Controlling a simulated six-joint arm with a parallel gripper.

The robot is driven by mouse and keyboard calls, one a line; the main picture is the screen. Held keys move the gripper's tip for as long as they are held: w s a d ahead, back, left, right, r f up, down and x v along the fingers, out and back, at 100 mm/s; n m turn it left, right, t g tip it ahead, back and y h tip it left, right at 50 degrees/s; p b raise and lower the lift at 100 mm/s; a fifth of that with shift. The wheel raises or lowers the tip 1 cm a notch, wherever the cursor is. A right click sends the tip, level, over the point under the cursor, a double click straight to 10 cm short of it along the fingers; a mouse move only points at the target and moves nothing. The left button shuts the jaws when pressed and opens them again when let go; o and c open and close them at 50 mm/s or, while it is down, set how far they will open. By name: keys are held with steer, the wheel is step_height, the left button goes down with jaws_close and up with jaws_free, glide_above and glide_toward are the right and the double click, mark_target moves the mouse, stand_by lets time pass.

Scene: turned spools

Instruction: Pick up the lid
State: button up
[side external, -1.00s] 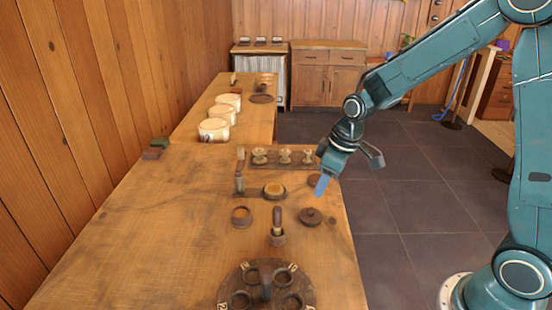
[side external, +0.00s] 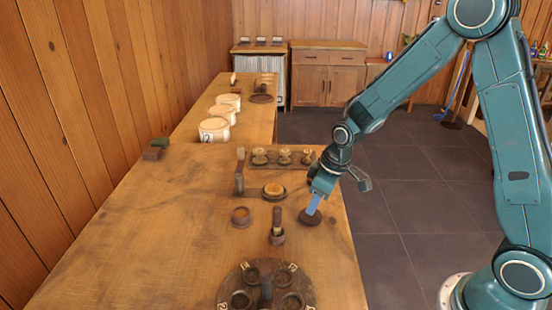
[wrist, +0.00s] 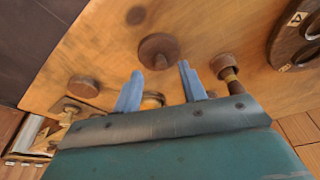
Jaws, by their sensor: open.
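The lid looks like a dark brown round disc with a small knob (side external: 310,219), lying flat near the right edge of the wooden table. In the wrist view the lid (wrist: 158,44) is just beyond my fingertips, with its knob facing the gap between them. My gripper (side external: 313,210) is open and empty, with its blue fingers pointing down close above the lid. In the side view the fingers cover part of the lid. In the wrist view the two fingers of my gripper (wrist: 161,71) are spread apart.
A small pot with a handled tool (side external: 277,234) stands left of the lid. A round pot with a yellowish top (side external: 273,191), a small open pot (side external: 241,216) and a spool rack (side external: 283,165) are nearby. A round holder (side external: 240,301) lies in front.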

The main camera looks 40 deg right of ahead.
steer(key=shift+x, duration=1.4)
jaws_close()
